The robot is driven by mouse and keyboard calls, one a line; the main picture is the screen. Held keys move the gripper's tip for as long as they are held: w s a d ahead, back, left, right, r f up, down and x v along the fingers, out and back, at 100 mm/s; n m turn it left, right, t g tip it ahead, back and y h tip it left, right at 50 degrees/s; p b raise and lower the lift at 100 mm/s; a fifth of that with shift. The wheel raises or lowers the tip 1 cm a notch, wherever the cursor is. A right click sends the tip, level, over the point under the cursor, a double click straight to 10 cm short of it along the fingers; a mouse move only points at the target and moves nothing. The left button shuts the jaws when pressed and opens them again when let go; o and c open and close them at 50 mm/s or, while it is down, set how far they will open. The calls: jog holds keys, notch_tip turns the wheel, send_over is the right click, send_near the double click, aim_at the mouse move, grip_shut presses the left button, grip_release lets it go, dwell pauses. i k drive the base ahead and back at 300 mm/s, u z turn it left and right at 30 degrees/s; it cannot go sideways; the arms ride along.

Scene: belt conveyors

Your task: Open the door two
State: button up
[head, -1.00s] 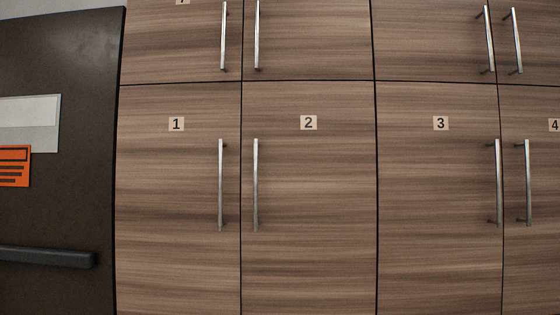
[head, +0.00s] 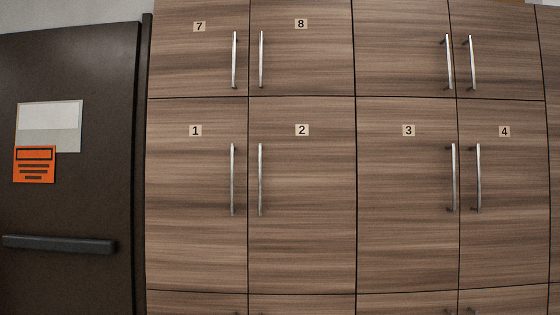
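Door two (head: 310,210) is a brown wood-grain cabinet door in the middle of the head view, with a "2" label (head: 302,130) near its top. It is shut, flush with the doors around it. Its handle (head: 260,180) is a vertical silver bar near the door's left edge. My gripper is not in view.
Door one (head: 195,230) with its handle (head: 232,180) is close on the left. Doors three (head: 405,230) and four (head: 510,230) are on the right. Door eight (head: 310,60) is above. A dark door (head: 80,200) with a push bar (head: 58,244) stands at far left.

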aim_at(302, 201)
jog(key=u, duration=0.15)
jog(key=i, duration=0.9)
jog(key=z, duration=0.05)
